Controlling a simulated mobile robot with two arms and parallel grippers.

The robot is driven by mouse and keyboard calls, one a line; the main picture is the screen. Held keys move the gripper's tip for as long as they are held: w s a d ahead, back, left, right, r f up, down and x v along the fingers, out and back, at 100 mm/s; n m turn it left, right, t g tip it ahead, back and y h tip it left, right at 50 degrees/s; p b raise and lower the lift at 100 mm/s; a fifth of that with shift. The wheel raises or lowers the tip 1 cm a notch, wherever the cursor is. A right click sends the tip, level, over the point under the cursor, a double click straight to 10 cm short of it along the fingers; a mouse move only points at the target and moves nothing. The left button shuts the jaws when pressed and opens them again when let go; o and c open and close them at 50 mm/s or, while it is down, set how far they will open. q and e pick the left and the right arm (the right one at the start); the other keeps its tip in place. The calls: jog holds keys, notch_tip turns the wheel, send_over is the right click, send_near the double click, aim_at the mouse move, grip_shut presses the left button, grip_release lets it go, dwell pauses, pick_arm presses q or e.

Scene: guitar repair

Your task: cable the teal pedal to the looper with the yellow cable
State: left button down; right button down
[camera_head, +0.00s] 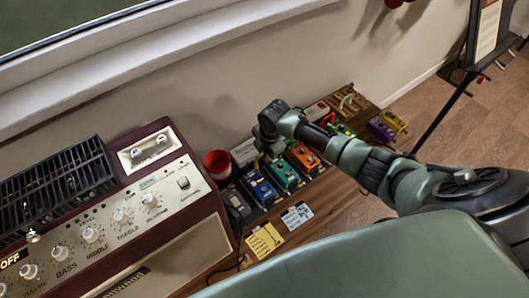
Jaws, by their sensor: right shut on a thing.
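The teal pedal (283,174) sits on a wooden board, between a blue pedal (260,189) and an orange pedal (304,158). My right gripper (264,150) reaches over the back of the pedal row, pointing down just behind the blue and teal pedals. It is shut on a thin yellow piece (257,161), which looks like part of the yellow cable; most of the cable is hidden. I cannot tell for sure which box is the looper. My left gripper is out of view.
An amplifier (165,238) with knobs stands at left. Purple (380,128) and yellow (394,121) pedals sit farther right. A wall closes off the back.

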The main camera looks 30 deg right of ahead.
jog(key=shift+f, duration=0.5)
jog(key=c, duration=1.4)
grip_release()
jog(key=shift+c, duration=0.2)
jog(key=o, duration=0.4)
jog(key=p+v, duration=0.2)
jog(key=w+p+v, duration=0.1)
jog(key=p+v, duration=0.4)
jog(key=v, duration=0.1)
jog(key=shift+w+a+r+p, duration=0.1)
jog(key=shift+w+r+p, duration=0.05)
jog(key=shift+w+p, duration=0.2)
